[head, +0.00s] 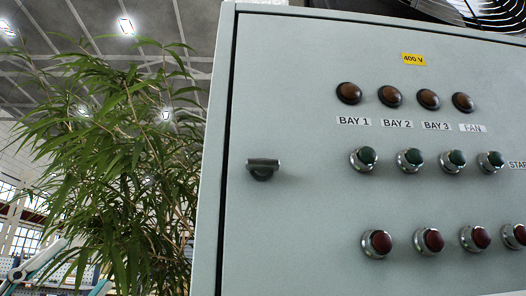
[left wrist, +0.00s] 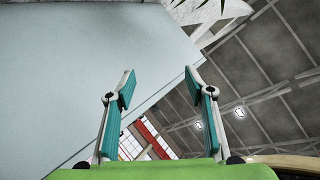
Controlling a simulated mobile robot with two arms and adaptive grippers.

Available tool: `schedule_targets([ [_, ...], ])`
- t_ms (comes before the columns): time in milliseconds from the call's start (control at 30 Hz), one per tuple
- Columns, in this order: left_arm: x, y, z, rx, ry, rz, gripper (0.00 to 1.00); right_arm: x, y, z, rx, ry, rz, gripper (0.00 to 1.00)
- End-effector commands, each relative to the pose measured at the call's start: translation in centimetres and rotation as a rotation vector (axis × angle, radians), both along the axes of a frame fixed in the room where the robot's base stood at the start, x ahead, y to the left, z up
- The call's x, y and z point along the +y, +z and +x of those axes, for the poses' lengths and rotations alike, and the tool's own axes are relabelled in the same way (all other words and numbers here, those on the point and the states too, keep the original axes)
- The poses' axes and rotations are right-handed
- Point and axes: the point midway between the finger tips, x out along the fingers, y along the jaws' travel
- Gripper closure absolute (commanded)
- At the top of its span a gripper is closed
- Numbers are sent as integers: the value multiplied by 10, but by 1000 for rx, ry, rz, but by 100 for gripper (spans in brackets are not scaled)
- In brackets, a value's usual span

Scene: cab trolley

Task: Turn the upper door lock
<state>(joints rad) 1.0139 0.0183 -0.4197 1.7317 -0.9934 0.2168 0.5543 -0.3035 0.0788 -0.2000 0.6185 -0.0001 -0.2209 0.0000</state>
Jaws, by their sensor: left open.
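The upper door lock (head: 263,168) is a small dark knob with a short horizontal bar, near the left edge of the grey cabinet door (head: 310,215). The door looks shut. My left gripper (left wrist: 160,84) is open and empty in the left wrist view, its two teal-padded fingers spread apart. Part of it shows at the lower left of the head view, below and to the left of the lock and well apart from it. A pale grey panel (left wrist: 75,70) fills the left of the wrist view; the lock does not show there. My right gripper is in neither view.
A leafy plant (head: 125,150) stands left of the cabinet, beside the lock side. Dark brown lamps (head: 390,96), green buttons (head: 410,160) and red buttons (head: 428,240) stick out of the door right of the lock. The door around the lock is bare.

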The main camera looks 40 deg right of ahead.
Motion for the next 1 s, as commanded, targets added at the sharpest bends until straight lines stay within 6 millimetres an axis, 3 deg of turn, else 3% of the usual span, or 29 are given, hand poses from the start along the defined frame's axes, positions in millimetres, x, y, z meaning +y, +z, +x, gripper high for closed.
schedule_targets([
  [33, -22, 29, -36, -120, -23, 73, 51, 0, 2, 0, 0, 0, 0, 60],
  [133, -64, 60, -98, -328, -47, 240, 51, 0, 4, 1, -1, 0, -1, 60],
  [200, -90, 71, -138, -458, -48, 364, 51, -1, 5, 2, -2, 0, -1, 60],
  [300, -122, 75, -181, -617, -25, 540, 51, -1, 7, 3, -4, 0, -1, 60],
  [400, -149, 74, -215, -756, 32, 727, 51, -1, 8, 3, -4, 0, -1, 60],
  [500, -169, 69, -238, -872, 131, 930, 51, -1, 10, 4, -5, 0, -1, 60],
  [667, -181, 71, -253, -981, 377, 1236, 51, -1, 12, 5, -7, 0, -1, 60],
  [800, -169, 91, -259, -988, 668, 1447, 51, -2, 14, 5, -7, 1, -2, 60],
  [1000, -134, 132, -277, -891, 1063, 1588, 51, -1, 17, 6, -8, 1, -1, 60],
])
